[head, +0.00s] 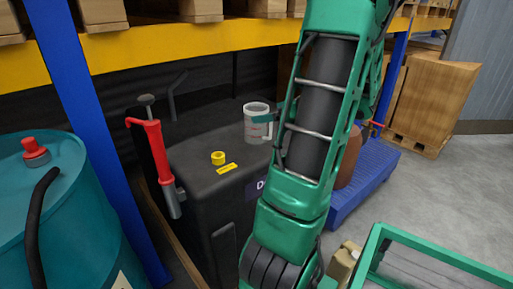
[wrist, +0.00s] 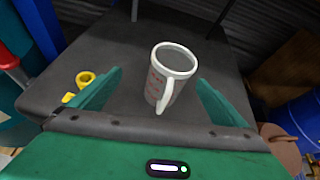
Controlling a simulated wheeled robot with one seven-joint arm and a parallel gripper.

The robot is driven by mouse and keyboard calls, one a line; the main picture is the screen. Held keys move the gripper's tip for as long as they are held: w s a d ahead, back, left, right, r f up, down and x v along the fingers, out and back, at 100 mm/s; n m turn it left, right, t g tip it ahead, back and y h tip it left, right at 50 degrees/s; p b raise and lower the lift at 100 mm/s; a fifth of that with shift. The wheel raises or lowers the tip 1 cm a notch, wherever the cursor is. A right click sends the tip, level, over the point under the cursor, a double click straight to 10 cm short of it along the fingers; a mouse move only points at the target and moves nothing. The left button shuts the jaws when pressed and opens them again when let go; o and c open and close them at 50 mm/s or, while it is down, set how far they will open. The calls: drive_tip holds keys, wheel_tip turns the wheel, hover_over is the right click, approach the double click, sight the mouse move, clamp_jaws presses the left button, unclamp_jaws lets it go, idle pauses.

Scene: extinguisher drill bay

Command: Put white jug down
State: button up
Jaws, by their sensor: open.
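The white jug (head: 257,122) stands upright on top of a dark grey box-shaped tank (head: 190,158) in the head view. It is a translucent measuring jug with red markings and a handle on its side. In the wrist view the jug (wrist: 170,78) stands on the dark top, its handle toward me. My gripper (wrist: 160,92) is open, with one green finger on each side of the jug and visible gaps between. In the head view my green arm hides most of the gripper; a finger shows by the jug.
A yellow cap (head: 218,158) and a yellow label lie on the tank top, left of the jug. A red hand pump (head: 152,150) stands at the tank's left side. A blue shelf post (head: 85,120) and teal drum (head: 60,215) are further left. A blue pallet (head: 365,185) is right.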

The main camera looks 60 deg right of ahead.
drive_tip(key=w+a+f+n+g+y, duration=0.1)
drive_tip(key=a+f+n+g+y, duration=0.15)
drive_tip(key=a+n, duration=0.55)
drive_tip(key=w+a+f+n+g+y, duration=0.1)
drive_tip(key=a+f+n+g, duration=0.25)
drive_tip(key=a+n, duration=0.55)
drive_tip(key=s+a+r+n+g, duration=0.1)
drive_tip(key=s+a+n+g, duration=0.5)
drive_tip(key=s+a+n, duration=0.7)
drive_tip(key=shift+s+a+n+g+h, duration=0.4)
drive_tip(key=shift+s+a, duration=0.7)
drive_tip(key=shift+s, duration=0.2)
drive_tip(key=shift+r, duration=0.1)
